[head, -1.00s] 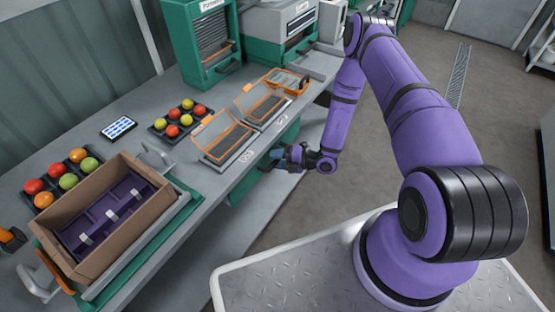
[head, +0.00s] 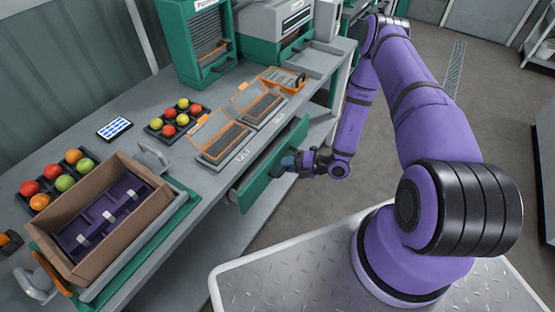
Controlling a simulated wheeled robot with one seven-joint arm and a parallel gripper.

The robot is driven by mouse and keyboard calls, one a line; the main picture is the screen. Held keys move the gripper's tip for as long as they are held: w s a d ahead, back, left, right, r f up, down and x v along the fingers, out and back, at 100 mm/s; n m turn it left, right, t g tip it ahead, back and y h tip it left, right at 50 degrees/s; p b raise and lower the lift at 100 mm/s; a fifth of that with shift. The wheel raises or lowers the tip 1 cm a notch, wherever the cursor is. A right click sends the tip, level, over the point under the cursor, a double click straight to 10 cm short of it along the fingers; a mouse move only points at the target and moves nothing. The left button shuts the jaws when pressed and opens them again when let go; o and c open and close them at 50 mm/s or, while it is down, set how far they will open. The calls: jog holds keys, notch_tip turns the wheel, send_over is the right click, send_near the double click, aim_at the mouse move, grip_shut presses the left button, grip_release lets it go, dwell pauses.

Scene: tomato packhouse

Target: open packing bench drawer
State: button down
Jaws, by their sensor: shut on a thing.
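The packing bench (head: 190,215) runs diagonally across the left of the head view. Its green-fronted drawer (head: 262,172) stands partly pulled out under the bench's front edge, with its grey inside showing a little. My gripper (head: 287,165) is at the drawer front, shut on the drawer's handle; the fingers and handle are small, dark and hard to tell apart. My purple arm reaches to it from the right.
On the bench are two orange-framed lidded trays (head: 213,138), a black tray of tomatoes (head: 172,122), another tomato tray (head: 56,180), a tablet (head: 114,128) and a cardboard box (head: 145,218) with a purple insert. Open floor (head: 300,215) lies before the drawer.

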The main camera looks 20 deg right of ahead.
jog(key=s+d, duration=1.2)
jog(key=s, duration=0.5)
jog(key=shift+d, duration=0.2)
jog(key=c, duration=1.1)
grip_release()
jog(key=v, duration=1)
jog(key=shift+s+d+r, duration=0.1)
jog(key=shift+s+d, duration=0.1)
jog(key=shift+d, duration=0.1)
